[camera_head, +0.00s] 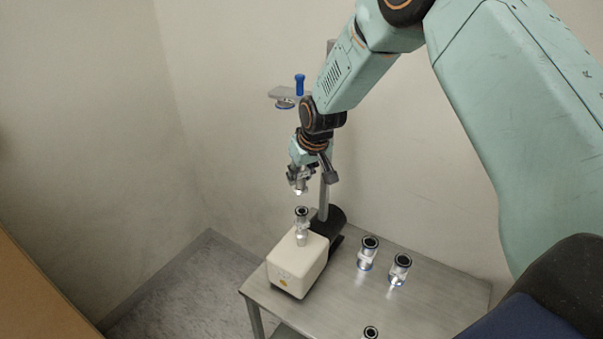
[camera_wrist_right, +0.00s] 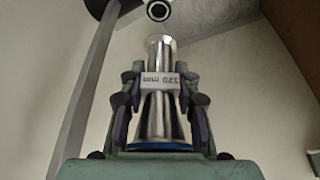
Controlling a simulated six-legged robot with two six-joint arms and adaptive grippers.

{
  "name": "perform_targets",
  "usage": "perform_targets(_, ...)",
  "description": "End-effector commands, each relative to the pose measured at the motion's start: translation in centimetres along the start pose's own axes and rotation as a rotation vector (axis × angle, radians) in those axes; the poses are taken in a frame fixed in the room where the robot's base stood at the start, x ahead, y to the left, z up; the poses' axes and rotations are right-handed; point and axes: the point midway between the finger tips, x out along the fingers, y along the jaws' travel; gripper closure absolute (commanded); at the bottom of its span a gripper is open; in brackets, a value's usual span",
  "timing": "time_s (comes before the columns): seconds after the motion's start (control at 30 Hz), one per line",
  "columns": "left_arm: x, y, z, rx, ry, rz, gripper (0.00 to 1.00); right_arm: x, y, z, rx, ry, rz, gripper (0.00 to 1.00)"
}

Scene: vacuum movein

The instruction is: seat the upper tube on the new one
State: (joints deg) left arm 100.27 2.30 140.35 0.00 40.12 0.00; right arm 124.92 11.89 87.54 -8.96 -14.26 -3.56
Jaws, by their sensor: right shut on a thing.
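My right gripper (camera_head: 299,181) is above the white pump box (camera_head: 297,266) in the head view. In the right wrist view the gripper (camera_wrist_right: 160,85) is shut on a metal tube (camera_wrist_right: 160,118) with a flared end, a blue ring and a small label. In the head view the arm and fingers hide most of the held tube. A metal tube (camera_head: 302,229) with a dark ring on top stands upright on the pump box, just below the gripper. A gap shows between them. A dark-rimmed round opening (camera_wrist_right: 159,10) shows beyond the held tube. My left gripper is not in view.
A post rises behind the pump box and carries a bracket (camera_head: 284,92) with a blue knob (camera_head: 300,84). Loose metal tubes (camera_head: 368,253) (camera_head: 399,269) (camera_head: 371,332) stand on the steel table (camera_head: 335,285). The bare table's right side has free room.

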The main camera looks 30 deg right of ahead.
Motion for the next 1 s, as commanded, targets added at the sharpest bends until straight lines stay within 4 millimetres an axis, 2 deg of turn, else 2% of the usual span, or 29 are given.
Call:
perform_targets(0.6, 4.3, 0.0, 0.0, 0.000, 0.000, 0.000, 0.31, 4.6, 0.0, 1.8, -0.001, 0.001, -0.001, 1.00)
perform_targets(0.8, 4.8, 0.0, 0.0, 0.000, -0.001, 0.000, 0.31, 5.6, 0.0, 2.1, -0.002, 0.002, -0.001, 1.00)
perform_targets(1.0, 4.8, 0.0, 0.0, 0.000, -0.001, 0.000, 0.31, 5.7, 0.0, 2.1, -0.002, 0.002, -0.001, 1.00)
